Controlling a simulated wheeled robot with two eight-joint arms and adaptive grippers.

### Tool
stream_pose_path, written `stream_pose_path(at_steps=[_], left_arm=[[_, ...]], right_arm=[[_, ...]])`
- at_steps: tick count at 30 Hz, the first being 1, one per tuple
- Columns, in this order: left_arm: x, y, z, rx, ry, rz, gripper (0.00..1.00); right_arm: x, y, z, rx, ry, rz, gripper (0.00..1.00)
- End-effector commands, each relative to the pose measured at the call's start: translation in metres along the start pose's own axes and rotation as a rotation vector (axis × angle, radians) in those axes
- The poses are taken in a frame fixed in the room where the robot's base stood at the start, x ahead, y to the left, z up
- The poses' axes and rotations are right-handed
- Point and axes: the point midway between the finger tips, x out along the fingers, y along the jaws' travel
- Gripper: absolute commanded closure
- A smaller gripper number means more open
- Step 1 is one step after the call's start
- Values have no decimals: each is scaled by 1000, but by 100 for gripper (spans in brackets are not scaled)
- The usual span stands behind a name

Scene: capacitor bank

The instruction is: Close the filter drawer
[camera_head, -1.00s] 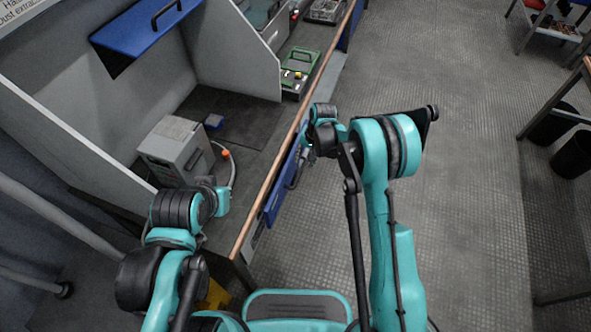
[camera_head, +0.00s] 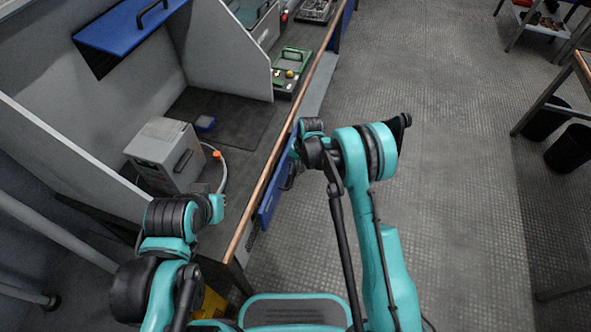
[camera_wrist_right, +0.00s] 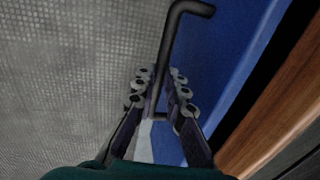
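The filter drawer is not named by any label I can read. A blue front (camera_head: 269,207) with a dark handle shows just outside the bench's wooden edge, below the bench top. It fills the right of the right wrist view as a blue panel (camera_wrist_right: 222,60). Its dark bar handle (camera_wrist_right: 168,45) stands off the panel. My right gripper (camera_wrist_right: 160,78) has its fingertips close on both sides of this bar and looks shut on it. In the head view my right wrist hides most of that grip. My left arm is over the bench at lower left; its fingers do not show.
The bench's wooden edge (camera_head: 262,180) runs beside the blue front. A grey box (camera_head: 165,155) with a hose stands on the bench. A blue panel with a handle (camera_head: 130,38) juts out at upper left. The floor (camera_head: 450,190) right of my right arm is clear.

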Motion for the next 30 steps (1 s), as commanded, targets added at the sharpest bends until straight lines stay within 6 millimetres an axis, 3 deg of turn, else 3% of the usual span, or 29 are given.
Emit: stream_pose_path(at_steps=[7,15,23,24,26,30], left_arm=[[0,0,0,0,0,0,100],[0,0,0,0,0,0,100],[0,0,0,0,0,0,100],[0,0,0,0,0,0,100],[0,0,0,0,0,0,100],[0,0,0,0,0,0,100]], right_arm=[[1,-3,0,-1,0,0,100],[8,-40,0,-3,0,-1,100],[8,-43,0,-1,1,-5,100],[8,-44,0,-1,2,-5,83],[8,-44,0,-1,1,-5,68],[8,-43,0,-1,1,-4,68]])
